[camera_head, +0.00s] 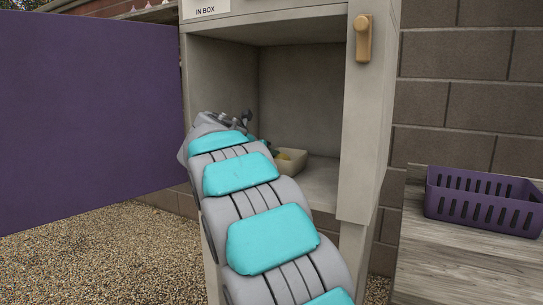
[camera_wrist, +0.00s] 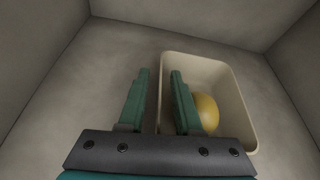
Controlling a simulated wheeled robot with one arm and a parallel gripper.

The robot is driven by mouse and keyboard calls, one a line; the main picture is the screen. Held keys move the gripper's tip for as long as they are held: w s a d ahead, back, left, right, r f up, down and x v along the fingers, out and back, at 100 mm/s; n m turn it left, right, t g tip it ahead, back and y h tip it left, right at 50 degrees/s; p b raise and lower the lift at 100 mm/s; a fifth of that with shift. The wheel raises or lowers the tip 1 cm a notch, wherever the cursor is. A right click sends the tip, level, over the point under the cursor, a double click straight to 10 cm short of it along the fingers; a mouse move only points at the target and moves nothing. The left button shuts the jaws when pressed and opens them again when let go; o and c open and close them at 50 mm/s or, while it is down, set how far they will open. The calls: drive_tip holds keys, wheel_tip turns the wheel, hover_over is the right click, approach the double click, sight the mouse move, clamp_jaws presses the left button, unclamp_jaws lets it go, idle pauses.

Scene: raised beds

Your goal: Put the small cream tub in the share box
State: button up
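The small cream tub (camera_head: 291,161) stands upright on the floor of the share box (camera_head: 363,120), the pale cabinet with its front open. In the wrist view the cream tub (camera_wrist: 218,78) is right of centre with a round yellow thing (camera_wrist: 207,112) inside it. My gripper (camera_wrist: 159,72) is open, with its two green fingers apart. The left finger is outside the tub and the right finger is over its inside, with the left wall between them. I cannot tell whether either finger touches the wall. In the head view my arm hides most of the gripper.
The purple door (camera_head: 90,115) stands wide open at the left. A tan handle or latch (camera_head: 363,38) is on the front frame. A purple basket (camera_head: 482,203) sits on a wooden bench (camera_head: 465,265) at the right. The share box floor left of the tub is clear.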

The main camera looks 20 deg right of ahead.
drive_tip(key=shift+r, duration=0.1)
drive_tip(key=v, duration=1.2)
drive_tip(key=shift+r+p, duration=0.1)
drive_tip(key=shift+p, duration=0.2)
